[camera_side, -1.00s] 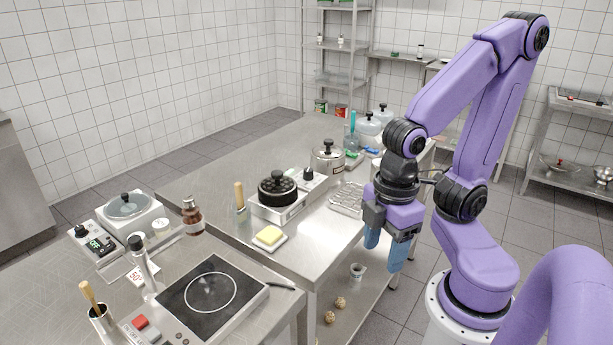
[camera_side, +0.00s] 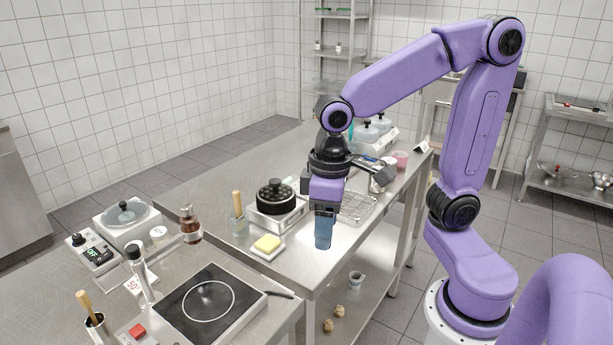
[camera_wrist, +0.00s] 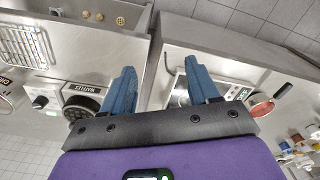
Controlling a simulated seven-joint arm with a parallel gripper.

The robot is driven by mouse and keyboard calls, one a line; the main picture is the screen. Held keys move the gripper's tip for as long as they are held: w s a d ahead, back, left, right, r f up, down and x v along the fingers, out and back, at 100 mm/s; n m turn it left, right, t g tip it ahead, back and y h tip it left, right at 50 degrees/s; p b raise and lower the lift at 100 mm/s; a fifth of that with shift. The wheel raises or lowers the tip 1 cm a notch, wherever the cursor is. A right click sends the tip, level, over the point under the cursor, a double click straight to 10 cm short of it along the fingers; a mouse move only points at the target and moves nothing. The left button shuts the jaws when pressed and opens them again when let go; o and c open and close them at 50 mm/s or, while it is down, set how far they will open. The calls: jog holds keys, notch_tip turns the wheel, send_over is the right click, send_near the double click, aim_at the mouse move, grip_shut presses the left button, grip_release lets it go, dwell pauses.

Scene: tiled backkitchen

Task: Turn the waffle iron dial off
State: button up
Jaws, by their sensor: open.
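The waffle iron, round and black on top, sits on a light base (camera_side: 276,213) in the side view. The wrist view shows it at lower left, with a round black part (camera_wrist: 82,104) and a "WAFFLES" label. A black dial (camera_wrist: 40,101) on a pale box stands beside the iron in the wrist view; in the side view my arm largely hides that box. My gripper (camera_side: 324,232) points down in front of and to the right of the iron, blue fingers overlapping from this side. In the wrist view its fingers (camera_wrist: 159,66) are apart with nothing between them.
A yellow block on a white dish (camera_side: 268,246) and a cup with a wooden handle (camera_side: 238,220) stand near the iron. A wire rack (camera_side: 358,207) lies behind my gripper. A black hob (camera_side: 210,303) is at front left. A gap separates the two counters in the wrist view.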

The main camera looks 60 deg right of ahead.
jog(key=w+d+r+m, duration=0.2)
jog(key=w+d+m, duration=0.4)
jog(key=w, duration=0.4)
jog(key=w+d+r+m, duration=0.2)
jog(key=w+d+m, duration=0.2)
jog(key=w+m, duration=0.5)
jog(key=w+d+m, duration=0.3)
jog(key=d+m, duration=0.3)
jog(key=d, duration=0.4)
jog(key=w+d+m, duration=0.3)
jog(key=d+m, duration=0.3)
jog(key=d, duration=0.4)
jog(key=f, duration=1.6)
jog(key=shift+a, duration=0.2)
jog(key=shift+r, duration=0.1)
jog(key=c, duration=1)
